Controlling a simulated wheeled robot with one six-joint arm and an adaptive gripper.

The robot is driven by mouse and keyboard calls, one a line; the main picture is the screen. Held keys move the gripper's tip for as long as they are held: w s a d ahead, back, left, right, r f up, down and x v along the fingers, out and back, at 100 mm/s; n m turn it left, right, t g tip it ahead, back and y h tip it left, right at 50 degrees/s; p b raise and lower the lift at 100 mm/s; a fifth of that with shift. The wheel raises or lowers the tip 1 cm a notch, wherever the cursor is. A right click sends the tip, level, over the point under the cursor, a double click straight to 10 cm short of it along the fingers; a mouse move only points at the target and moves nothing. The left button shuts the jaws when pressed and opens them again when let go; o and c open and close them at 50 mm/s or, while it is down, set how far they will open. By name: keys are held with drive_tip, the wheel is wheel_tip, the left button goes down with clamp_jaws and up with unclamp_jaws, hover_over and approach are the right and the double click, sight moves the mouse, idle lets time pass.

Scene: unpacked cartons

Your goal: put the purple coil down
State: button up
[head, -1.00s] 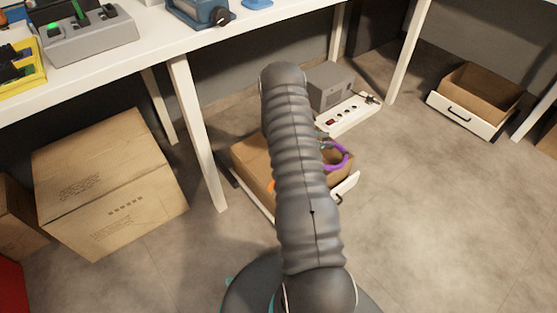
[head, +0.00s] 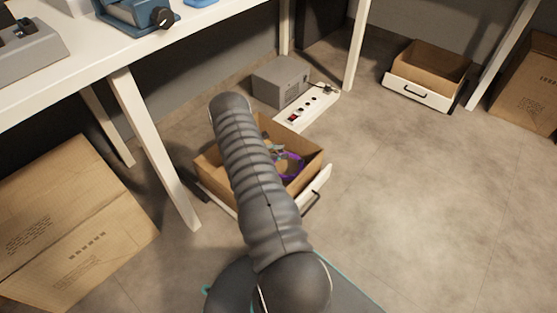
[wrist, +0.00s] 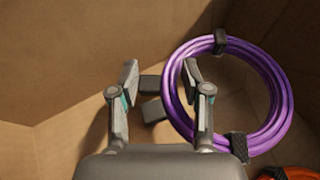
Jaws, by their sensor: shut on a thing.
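The purple coil (wrist: 278,82) is a ring of cable with black ties. In the wrist view its left side passes between the fingers of my gripper (wrist: 160,78), close to the right finger. My gripper is shut on it. In the head view the coil (head: 294,164) shows inside an open drawer box (head: 308,172) with brown walls and a white front, partly hidden by my arm. My gripper (head: 277,150) is low inside the box too. Whether the coil touches the box floor I cannot tell.
An orange item (wrist: 288,173) lies at the wrist view's lower right. Behind the box are a white power strip (head: 308,108) and a grey unit (head: 281,80). A table leg (head: 155,150) and a closed carton (head: 70,225) stand left.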

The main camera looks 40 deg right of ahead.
sight(280, 162)
drive_tip(key=shift+f, duration=1.9)
drive_tip(key=shift+f+b, duration=0.1)
drive_tip(key=shift+b, duration=0.25)
drive_tip(key=o, duration=1.3)
drive_tip(key=shift+c, duration=0.2)
drive_tip(key=shift+r, duration=0.2)
drive_tip(key=v, duration=0.7)
drive_tip(key=shift+w+a+p, duration=0.15)
drive_tip(key=shift+a+p, duration=0.05)
drive_tip(key=shift+p, duration=0.15)
